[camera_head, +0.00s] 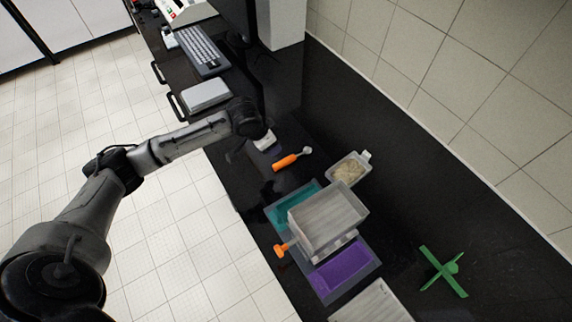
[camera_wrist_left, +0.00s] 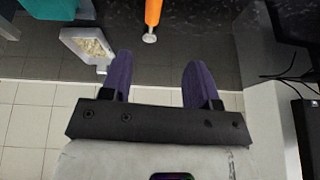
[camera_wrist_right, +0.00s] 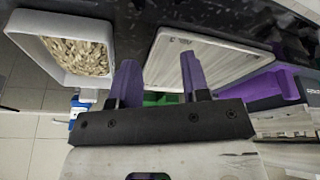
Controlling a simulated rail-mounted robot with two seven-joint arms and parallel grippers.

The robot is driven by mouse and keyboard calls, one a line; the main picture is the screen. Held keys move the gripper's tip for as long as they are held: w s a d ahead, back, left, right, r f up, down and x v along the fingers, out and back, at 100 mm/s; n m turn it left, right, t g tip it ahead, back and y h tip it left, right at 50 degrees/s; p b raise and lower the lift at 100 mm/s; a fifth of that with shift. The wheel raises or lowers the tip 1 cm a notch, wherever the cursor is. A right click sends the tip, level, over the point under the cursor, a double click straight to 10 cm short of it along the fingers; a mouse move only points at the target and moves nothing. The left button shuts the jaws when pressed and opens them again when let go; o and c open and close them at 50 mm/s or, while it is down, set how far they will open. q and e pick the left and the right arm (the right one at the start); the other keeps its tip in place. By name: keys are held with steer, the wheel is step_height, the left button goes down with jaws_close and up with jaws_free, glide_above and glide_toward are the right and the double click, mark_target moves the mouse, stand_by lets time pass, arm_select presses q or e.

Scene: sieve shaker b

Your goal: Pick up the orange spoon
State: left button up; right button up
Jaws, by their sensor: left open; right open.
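The orange spoon (camera_head: 286,161) lies on the black bench in the head view, its pale scoop end toward the upper right. It also shows at the top of the left wrist view (camera_wrist_left: 152,12), handle cut off by the frame edge, scoop end beyond the fingertips. My left gripper (camera_wrist_left: 157,65) is open and empty, with purple fingers apart. In the head view my left arm ends just above and left of the spoon, with a gap between. My right gripper (camera_wrist_right: 160,65) is open and empty in its own wrist view; it does not show in the head view.
A grain-filled container (camera_head: 348,170) stands right of the spoon. A sieve box (camera_head: 326,218) with an orange knob, teal tray (camera_head: 290,208) and purple tray (camera_head: 342,270) stand below. A green cross-shaped piece (camera_head: 442,270) lies right. A keyboard (camera_head: 203,50) is at the upper left.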

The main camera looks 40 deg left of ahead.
arm_select(q)
glide_above(287, 159)
steer(key=s, duration=0.2)
steer(key=f, duration=0.5)
steer(key=f+b, duration=0.1)
steer(key=f, duration=0.2)
steer(key=shift+s+a+f, duration=0.1)
steer(key=shift+s+a, duration=0.05)
steer(key=shift+a, duration=0.25)
steer(key=x, duration=0.4)
steer(key=shift+w+d+f, duration=0.1)
steer(key=shift+w+d, duration=0.1)
steer(key=shift+w+f, duration=0.15)
steer(key=shift+f, duration=0.25)
steer(key=shift+f, duration=0.1)
steer(key=shift+c, duration=0.4)
steer(key=c, duration=0.9)
